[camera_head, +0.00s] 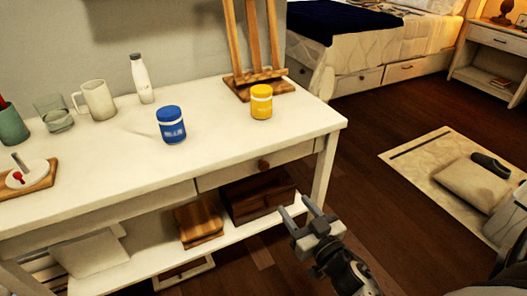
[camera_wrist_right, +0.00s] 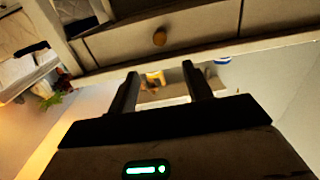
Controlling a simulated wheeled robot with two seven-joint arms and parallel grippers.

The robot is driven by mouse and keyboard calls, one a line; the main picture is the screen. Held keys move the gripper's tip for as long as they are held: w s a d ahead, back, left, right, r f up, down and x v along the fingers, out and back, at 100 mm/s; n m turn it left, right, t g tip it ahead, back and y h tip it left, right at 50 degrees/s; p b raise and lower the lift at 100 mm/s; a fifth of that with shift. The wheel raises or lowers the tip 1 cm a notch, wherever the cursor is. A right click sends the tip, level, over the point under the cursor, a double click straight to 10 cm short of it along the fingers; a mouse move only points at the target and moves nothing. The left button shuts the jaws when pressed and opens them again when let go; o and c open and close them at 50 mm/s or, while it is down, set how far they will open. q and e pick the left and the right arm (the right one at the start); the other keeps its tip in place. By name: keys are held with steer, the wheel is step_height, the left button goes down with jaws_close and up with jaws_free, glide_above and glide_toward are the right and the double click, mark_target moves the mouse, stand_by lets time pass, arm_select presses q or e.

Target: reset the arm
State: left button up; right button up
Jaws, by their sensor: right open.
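My right gripper (camera_head: 296,213) is open and empty in the head view. It is in front of the white table (camera_head: 100,168), near its right front leg and lower shelf. In the right wrist view its two dark fingers (camera_wrist_right: 160,80) stand apart with nothing between them, and a drawer front with a round knob (camera_wrist_right: 159,38) shows beyond them. My left gripper is not in view.
On the table stand a blue jar (camera_head: 171,125), a yellow jar (camera_head: 261,102), a white bottle (camera_head: 141,79), a mug (camera_head: 97,100) and a wooden easel (camera_head: 254,50). Wooden boxes (camera_head: 257,195) sit on the lower shelf. Floor to the right is clear up to a rug (camera_head: 420,160). A bed (camera_head: 345,45) is behind.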

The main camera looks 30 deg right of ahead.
arm_select(q)
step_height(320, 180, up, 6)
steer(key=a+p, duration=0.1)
steer(key=p, duration=1)
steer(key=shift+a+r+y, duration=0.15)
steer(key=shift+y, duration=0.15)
arm_select(e)
steer(key=s+a+r+n+g+y, duration=0.1)
steer(key=s+a+r+g+y, duration=0.1)
steer(key=s+a, duration=0.3)
steer(key=s+a+r+n+g+y, duration=0.1)
steer(key=s+a+r+g, duration=0.3)
steer(key=a, duration=0.6)
steer(key=shift+s+a+r+n+g+y, duration=0.2)
steer(key=shift+s+a+n+g+y, duration=0.15)
steer(key=shift+s+g+y, duration=0.25)
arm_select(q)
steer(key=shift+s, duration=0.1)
